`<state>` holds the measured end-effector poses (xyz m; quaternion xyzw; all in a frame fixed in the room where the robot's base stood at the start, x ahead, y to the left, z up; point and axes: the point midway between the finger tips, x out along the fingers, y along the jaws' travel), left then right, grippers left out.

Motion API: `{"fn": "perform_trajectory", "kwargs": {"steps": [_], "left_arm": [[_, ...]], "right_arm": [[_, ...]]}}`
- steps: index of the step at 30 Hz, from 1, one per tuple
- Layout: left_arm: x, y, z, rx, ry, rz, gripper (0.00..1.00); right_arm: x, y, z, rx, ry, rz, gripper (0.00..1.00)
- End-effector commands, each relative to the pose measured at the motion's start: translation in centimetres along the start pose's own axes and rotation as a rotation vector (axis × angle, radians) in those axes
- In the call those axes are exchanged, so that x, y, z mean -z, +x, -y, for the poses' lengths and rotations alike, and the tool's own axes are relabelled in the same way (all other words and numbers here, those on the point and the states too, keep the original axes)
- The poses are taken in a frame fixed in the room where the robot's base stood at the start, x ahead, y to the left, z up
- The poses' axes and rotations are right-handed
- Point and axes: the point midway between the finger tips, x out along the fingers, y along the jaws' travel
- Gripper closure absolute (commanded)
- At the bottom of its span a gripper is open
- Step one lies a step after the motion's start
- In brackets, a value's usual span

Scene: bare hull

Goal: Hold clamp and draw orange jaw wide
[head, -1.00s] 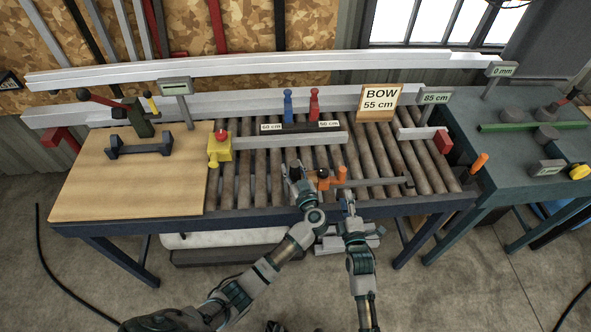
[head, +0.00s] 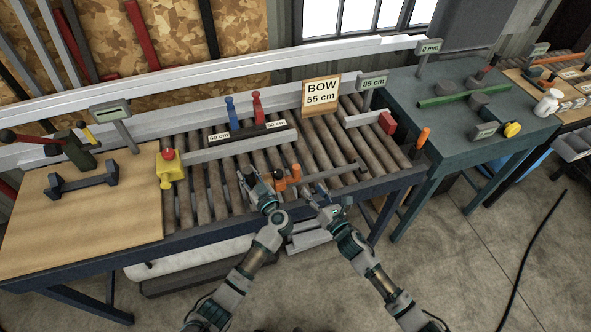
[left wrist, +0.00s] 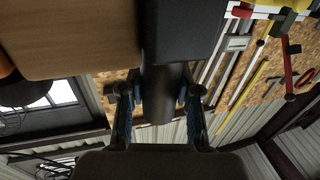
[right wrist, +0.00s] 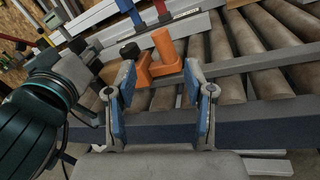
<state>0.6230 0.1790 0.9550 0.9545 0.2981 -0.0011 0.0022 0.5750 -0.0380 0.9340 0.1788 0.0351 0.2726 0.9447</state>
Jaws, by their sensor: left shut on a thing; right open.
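The clamp lies on the rollers in the head view, with a grey bar (head: 330,174) running right from its orange parts. The orange jaw (head: 295,173) also shows in the right wrist view (right wrist: 164,50), next to a black knob (right wrist: 130,51). My left gripper (head: 250,180) is shut at the clamp's left end. In the left wrist view a dark round part (left wrist: 165,95) sits between its fingers. My right gripper (head: 315,196) is open and empty, close in front of the bar. In the right wrist view its spread fingers (right wrist: 160,85) point towards the orange jaw without gripping it.
A roller table (head: 215,190) carries the clamp. A yellow block with a red knob (head: 170,167) stands left, beside a wooden board (head: 80,230). Behind are a rack with blue and red handles (head: 235,133) and the BOW 55 cm sign (head: 321,94). A red-ended stop (head: 386,122) stands right.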

Motion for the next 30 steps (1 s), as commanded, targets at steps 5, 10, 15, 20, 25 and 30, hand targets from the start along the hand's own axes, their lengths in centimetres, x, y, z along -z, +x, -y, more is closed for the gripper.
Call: {"fn": "perform_trajectory", "kwargs": {"steps": [5, 10, 15, 20, 25, 30], "left_arm": [[0.1, -0.1, -0.2, -0.002, -0.001, -0.002, 1.0], [0.1, 0.0, 0.0, -0.002, -0.003, -0.002, 1.0], [0.1, 0.2, 0.2, -0.001, -0.005, -0.001, 1.0], [0.1, 0.1, 0.2, -0.001, -0.005, -0.001, 1.0], [0.2, 0.0, 0.0, -0.001, -0.004, -0.002, 1.0], [0.2, -0.1, -0.1, -0.001, -0.003, -0.002, 1.0]], "right_arm": [[0.0, -0.9, 1.7, -0.038, -0.32, -0.039, 0.47], [0.1, 0.5, 1.7, -0.046, -0.378, -0.044, 0.47], [0.3, 4.1, 1.3, -0.046, -0.375, -0.045, 0.47], [0.5, 7.5, 1.1, -0.045, -0.372, -0.045, 0.47], [0.6, 9.8, 1.4, -0.044, -0.371, -0.044, 0.47], [0.6, 10.8, 1.4, -0.045, -0.369, -0.043, 0.47]]}}
